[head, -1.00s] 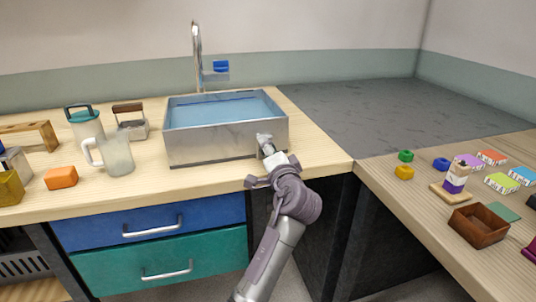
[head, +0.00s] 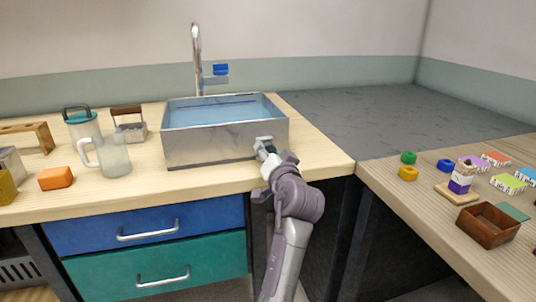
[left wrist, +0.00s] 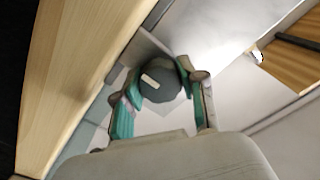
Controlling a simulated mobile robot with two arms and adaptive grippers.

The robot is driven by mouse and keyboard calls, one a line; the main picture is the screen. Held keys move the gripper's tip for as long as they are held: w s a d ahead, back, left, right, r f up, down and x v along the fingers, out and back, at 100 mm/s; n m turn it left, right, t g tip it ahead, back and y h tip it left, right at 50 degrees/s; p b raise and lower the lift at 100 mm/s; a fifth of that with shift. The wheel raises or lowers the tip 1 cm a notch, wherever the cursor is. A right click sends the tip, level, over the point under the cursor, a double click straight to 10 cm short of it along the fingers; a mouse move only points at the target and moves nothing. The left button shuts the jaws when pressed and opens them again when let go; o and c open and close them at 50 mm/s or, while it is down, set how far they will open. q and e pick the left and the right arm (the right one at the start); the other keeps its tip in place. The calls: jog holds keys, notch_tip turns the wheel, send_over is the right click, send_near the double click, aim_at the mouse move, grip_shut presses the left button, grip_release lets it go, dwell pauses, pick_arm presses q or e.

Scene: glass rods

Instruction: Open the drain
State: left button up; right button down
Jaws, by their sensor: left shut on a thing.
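The metal sink (head: 210,145) stands on the wooden counter, and water (head: 225,112) shows inside it. My left gripper (head: 265,146) is at the right part of the sink's front wall. In the left wrist view, a round dark grey knob (left wrist: 160,86) with a pale mark sits between the two green-padded fingers of my left gripper (left wrist: 158,92). The fingers are shut on the knob from both sides. In the head view the gripper hides the knob. The drain opening is not visible. My right gripper is not in view.
A tall faucet (head: 197,60) with a blue-topped part stands behind the sink. A frosted pitcher (head: 115,158), a lidded jar (head: 82,125) and an orange block (head: 56,178) are to the left. A brown box (head: 487,226) and small items lie on the right counter.

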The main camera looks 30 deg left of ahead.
aim_at(269, 144)
pick_arm(q)
jog(key=shift+f, duration=0.1)
dwell(0.3)
jog(key=o, duration=0.9)
notch_tip(269, 144, up, 10)
jog(key=shift+r, duration=0.1)
jog(key=shift+d, duration=0.1)
